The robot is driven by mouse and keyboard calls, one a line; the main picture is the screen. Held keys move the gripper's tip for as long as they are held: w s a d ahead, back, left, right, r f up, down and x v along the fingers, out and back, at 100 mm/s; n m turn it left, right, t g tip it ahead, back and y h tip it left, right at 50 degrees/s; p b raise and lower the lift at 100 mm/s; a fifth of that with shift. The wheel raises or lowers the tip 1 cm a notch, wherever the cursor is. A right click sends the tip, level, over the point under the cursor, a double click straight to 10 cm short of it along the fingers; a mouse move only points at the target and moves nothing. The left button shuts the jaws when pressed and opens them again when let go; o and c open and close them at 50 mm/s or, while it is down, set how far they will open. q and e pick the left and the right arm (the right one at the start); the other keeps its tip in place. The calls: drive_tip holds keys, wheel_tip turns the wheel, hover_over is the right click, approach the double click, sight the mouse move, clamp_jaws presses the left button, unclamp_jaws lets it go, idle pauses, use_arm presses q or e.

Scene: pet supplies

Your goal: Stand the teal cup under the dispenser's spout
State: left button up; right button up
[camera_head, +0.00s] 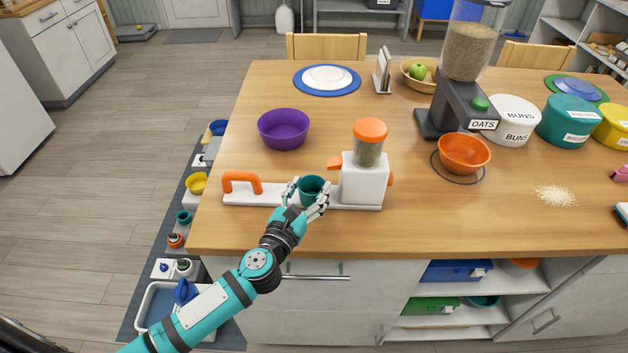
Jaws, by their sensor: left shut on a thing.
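The teal cup (312,187) is upright between the fingers of my left gripper (308,195), which is shut on it. The cup is over or on the long white base board (245,198), just left of the white dispenser (364,182). I cannot tell if its bottom touches the board. The dispenser has an orange lid, a clear hopper with brown contents and an orange spout (335,163) on its left side. The spout is above and slightly right of the cup's visible rim. Fingers hide part of the cup. My right gripper is not in view.
An orange handle (242,180) stands at the board's left end. A purple bowl (284,129) is behind it. A tall oats dispenser (452,107) with an orange bowl (464,155) stands to the right. Spilled grains (556,195) lie farther right. The table front between is clear.

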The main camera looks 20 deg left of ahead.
sight(317, 179)
use_arm(q)
drive_tip(key=w, duration=0.3)
drive_tip(key=shift+w+d+f, duration=0.15)
drive_tip(key=shift+d+f, duration=0.05)
drive_tip(key=shift+f, duration=0.15)
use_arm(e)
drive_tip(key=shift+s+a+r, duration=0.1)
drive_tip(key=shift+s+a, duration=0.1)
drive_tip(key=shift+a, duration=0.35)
use_arm(q)
drive_tip(key=shift+f, duration=0.2)
drive_tip(key=o, duration=0.8)
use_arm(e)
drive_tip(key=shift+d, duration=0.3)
use_arm(q)
drive_tip(key=shift+r, duration=0.1)
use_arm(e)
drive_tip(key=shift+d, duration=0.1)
